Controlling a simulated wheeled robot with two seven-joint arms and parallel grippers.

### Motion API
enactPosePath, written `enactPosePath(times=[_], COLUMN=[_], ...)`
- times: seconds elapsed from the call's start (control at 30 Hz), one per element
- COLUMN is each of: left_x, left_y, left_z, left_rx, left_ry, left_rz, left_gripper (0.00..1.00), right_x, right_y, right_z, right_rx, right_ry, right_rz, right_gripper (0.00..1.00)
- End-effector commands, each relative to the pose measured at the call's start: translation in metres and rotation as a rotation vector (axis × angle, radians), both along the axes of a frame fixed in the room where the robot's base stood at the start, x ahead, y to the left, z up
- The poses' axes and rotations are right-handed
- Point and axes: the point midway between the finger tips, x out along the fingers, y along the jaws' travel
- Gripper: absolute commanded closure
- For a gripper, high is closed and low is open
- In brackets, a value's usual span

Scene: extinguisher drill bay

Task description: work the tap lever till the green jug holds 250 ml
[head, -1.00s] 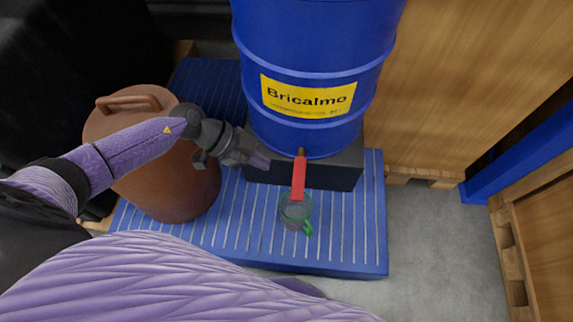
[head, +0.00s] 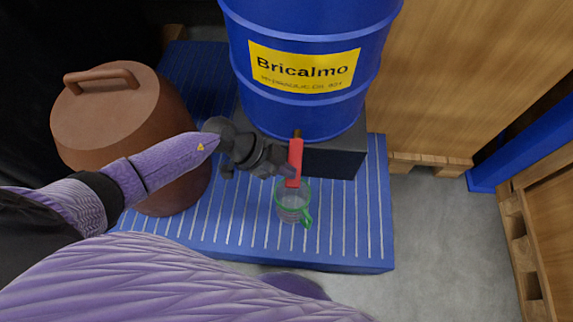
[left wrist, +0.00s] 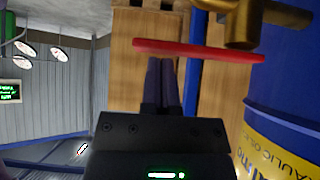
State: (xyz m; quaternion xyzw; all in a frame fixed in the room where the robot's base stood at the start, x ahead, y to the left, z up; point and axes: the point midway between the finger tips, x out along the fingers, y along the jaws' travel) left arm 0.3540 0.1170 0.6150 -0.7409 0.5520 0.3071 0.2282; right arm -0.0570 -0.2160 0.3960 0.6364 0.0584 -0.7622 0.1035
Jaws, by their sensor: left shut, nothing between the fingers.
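The red tap lever (head: 295,160) sticks out from the foot of the blue drum, above the jug. The green-rimmed clear jug (head: 293,205) stands on the blue slatted platform under the lever, its green handle toward the lower right. I cannot read its level. My left gripper (head: 287,172) is shut and empty, its fingertips at the left side of the lever; I cannot tell whether they touch. In the left wrist view the shut fingers (left wrist: 162,62) point at the red lever (left wrist: 200,50), with the brass tap (left wrist: 242,22) beyond it. My right gripper is not in view.
The blue drum (head: 305,110) with a yellow label stands on a dark block (head: 335,162). A brown lidded pot (head: 125,120) stands left, close to my left arm. The blue platform (head: 345,235) has bare room around the jug. Wooden crates (head: 470,90) stand at the right.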

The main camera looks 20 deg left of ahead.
Motion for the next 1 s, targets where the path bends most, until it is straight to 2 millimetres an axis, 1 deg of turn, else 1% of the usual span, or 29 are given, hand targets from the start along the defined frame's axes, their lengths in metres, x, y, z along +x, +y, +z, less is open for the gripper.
enactPosePath(times=[0.13, 0.23, 0.3, 0.37, 0.43, 0.53, 1.0], left_x=[0.0, -0.003, -0.005, -0.006, -0.006, -0.006, -0.007], left_y=[0.0, -0.001, -0.002, -0.002, -0.002, -0.001, -0.001], left_z=[0.001, -0.002, -0.01, -0.019, -0.027, -0.032, -0.034], left_rx=[0.001, 0.023, 0.046, 0.064, 0.069, 0.07, 0.069], left_ry=[-0.006, -0.083, -0.164, -0.212, -0.222, -0.222, -0.218], left_rz=[0.001, 0.001, 0.002, 0.002, 0.002, -0.001, -0.001], left_gripper=[1.0, 1.0, 1.0, 1.0, 1.0, 1.0, 1.0], right_x=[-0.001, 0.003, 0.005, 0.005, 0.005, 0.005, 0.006], right_y=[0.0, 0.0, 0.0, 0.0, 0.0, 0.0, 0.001], right_z=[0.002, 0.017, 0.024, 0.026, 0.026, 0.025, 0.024], right_rx=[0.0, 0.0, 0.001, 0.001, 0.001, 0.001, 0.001], right_ry=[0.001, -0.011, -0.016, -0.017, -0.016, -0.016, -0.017], right_rz=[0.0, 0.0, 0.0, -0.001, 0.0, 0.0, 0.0], right_gripper=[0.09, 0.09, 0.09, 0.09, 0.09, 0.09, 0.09])
